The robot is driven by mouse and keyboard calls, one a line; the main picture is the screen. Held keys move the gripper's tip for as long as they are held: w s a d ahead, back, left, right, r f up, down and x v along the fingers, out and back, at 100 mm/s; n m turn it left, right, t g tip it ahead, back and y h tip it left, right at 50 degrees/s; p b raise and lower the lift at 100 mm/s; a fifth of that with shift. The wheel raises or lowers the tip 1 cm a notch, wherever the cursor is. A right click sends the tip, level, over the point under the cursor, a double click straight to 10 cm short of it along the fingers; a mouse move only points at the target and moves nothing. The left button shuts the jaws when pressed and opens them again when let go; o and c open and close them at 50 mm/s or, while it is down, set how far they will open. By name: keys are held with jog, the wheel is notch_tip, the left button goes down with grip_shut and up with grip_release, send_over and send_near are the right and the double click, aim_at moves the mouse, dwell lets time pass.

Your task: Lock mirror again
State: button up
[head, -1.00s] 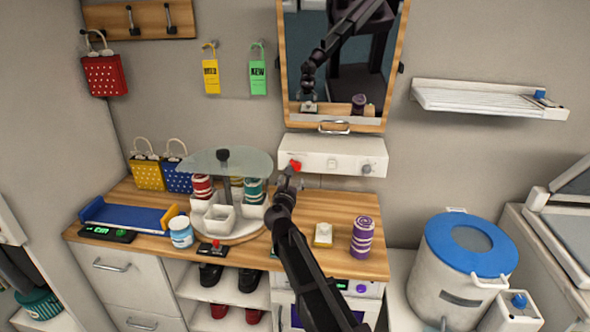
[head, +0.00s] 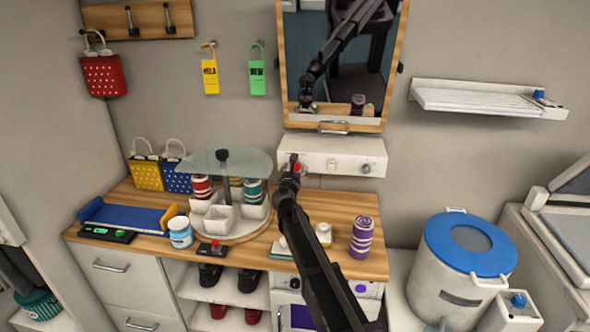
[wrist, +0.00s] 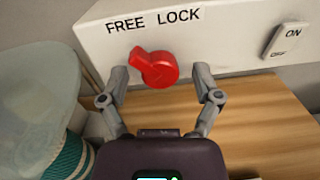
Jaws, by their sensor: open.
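The mirror (head: 330,55) in its wooden frame hangs on the back wall, with a handle at its lower edge. Below it is a white control box (head: 335,155). On its left end is a red knob (wrist: 155,69), under the words FREE and LOCK in the wrist view. The knob's pointer leans up and left, toward FREE. My gripper (wrist: 161,88) is open, with one finger on each side of the knob and nothing held. In the head view my gripper (head: 291,165) is at the box's left end and covers part of the knob.
An ON/OFF switch (wrist: 286,39) sits right of the knob. A glass-topped carousel (head: 223,165) with cups and cans stands close on the left. A purple striped can (head: 362,238) and a small white-topped item (head: 323,234) stand on the wooden counter.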

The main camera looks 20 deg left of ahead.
grip_shut()
jog(key=shift+m, duration=0.5)
jog(key=m, duration=0.2)
jog(key=shift+m, duration=0.3)
jog(key=m, duration=0.4)
jog(key=shift+p, duration=0.3)
jog(key=m, duration=0.4)
jog(key=shift+w+m, duration=0.1)
jog(key=shift+m, duration=0.3)
jog(key=shift+m+g+y, duration=0.3)
jog(key=shift+m, duration=1.3)
jog(key=shift+d, duration=0.1)
